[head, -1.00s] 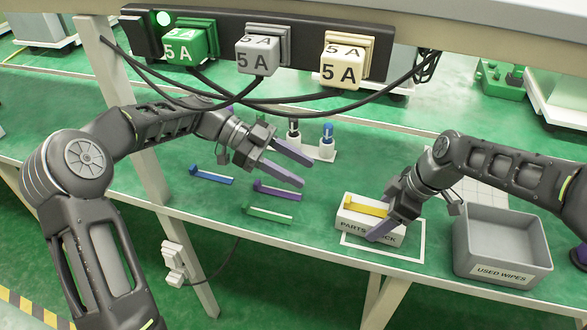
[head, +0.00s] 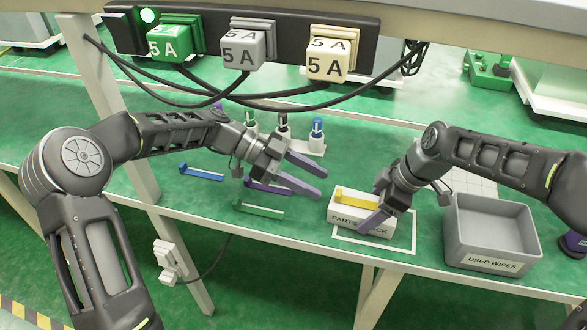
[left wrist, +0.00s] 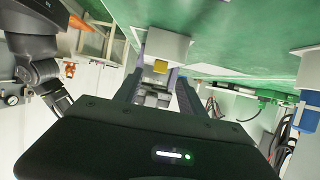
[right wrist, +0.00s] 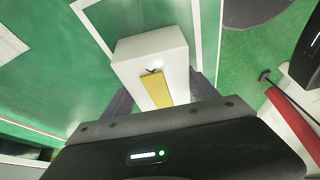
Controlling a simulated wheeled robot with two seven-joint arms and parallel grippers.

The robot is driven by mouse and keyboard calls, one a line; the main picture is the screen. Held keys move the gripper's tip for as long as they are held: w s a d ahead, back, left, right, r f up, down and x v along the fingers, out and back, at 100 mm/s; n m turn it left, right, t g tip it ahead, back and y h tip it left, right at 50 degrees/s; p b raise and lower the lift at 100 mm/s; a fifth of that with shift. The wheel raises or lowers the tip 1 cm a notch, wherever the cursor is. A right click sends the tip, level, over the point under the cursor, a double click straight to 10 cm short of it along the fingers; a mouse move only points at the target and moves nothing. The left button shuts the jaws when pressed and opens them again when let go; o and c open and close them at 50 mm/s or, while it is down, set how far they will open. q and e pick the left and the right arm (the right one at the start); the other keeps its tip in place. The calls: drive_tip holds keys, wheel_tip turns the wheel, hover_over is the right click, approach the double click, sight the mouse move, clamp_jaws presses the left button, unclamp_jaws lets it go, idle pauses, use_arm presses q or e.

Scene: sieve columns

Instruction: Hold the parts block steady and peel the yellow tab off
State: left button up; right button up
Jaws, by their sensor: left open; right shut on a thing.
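The white parts block (head: 345,211) sits within a white outline on the green bench. A yellow tab (head: 357,197) lies along its top, with an upright end at its left. My right gripper (head: 374,203) is shut on the block, one finger across its labelled front. The right wrist view shows the block (right wrist: 150,46) between the fingers, with the tab (right wrist: 156,90) on it. My left gripper (head: 323,182) is open and empty, to the left of the block and apart from the tab.
Blue (head: 201,173), purple (head: 266,187) and green (head: 258,210) strips lie left of the block. A small bottle rack (head: 315,147) stands behind. A grey bin marked USED WIPES (head: 490,264) is at right. Cables (head: 280,103) hang from the socket bar overhead.

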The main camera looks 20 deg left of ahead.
sight(336, 193)
use_arm(q)
drive_tip(key=x, duration=0.5)
clamp_jaws()
idle(0.9)
idle(0.4)
